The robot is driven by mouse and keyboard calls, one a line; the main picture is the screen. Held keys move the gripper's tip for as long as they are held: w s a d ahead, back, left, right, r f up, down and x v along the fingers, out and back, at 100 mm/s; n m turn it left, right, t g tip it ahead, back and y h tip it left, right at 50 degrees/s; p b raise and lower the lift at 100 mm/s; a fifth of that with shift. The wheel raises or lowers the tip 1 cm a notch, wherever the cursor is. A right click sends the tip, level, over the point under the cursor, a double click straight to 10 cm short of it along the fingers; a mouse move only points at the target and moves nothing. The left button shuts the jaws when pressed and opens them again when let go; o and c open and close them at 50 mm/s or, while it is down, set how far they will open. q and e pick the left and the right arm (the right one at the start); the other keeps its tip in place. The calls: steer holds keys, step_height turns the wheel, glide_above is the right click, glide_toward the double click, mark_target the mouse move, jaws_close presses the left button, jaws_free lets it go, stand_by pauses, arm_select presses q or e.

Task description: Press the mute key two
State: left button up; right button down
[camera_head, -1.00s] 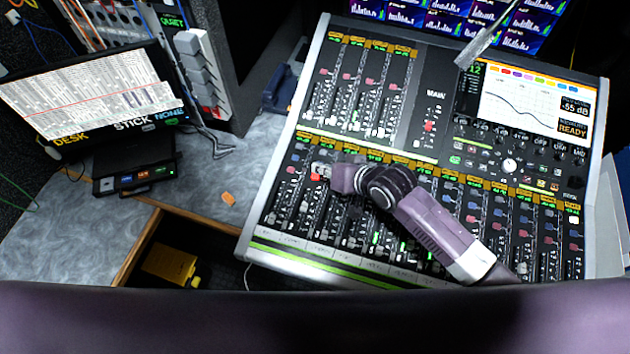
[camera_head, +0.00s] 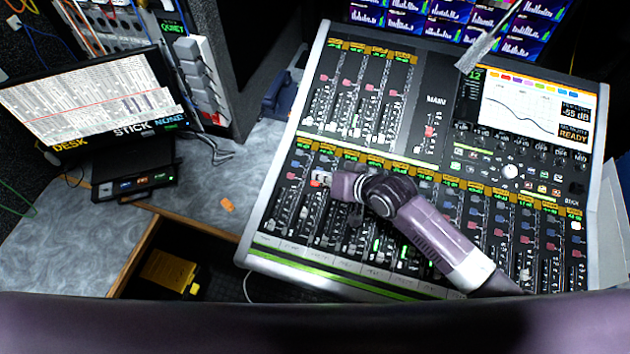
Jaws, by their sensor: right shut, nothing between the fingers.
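The mixing console (camera_head: 262,244) fills the right half of the head view. Its lower bank has a row of channel strips with small red and blue keys above the faders. A red key (camera_head: 291,176) shows on the leftmost strip. My right gripper (camera_head: 320,180) is shut and empty, with its tip at the key area of about the second strip. A bright red patch shows at its tip. The tip covers the key there, and I cannot tell whether it touches or presses it. Key labels are too small to read. My left gripper is not in view.
The console's screen (camera_head: 520,105) is at the upper right. A thin metallic arm (camera_head: 480,50) hangs over the console's top edge. A monitor (camera_head: 95,100) stands at the left. An orange object (camera_head: 227,205) lies on the grey desk, above an open drawer with a yellow item (camera_head: 168,271).

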mark_target(320, 189)
steer(key=shift+f, duration=0.15)
stand_by(0.4)
steer(key=shift+f, duration=0.3)
steer(key=shift+w+f, duration=0.1)
steer(key=shift+f, duration=0.1)
stand_by(0.4)
steer(key=shift+r+p, duration=0.65)
steer(key=r+p, duration=0.4)
steer(key=s+r+p, duration=0.1)
steer(key=r+p, duration=0.1)
steer(key=shift+a, duration=0.1)
stand_by(0.4)
stand_by(0.4)
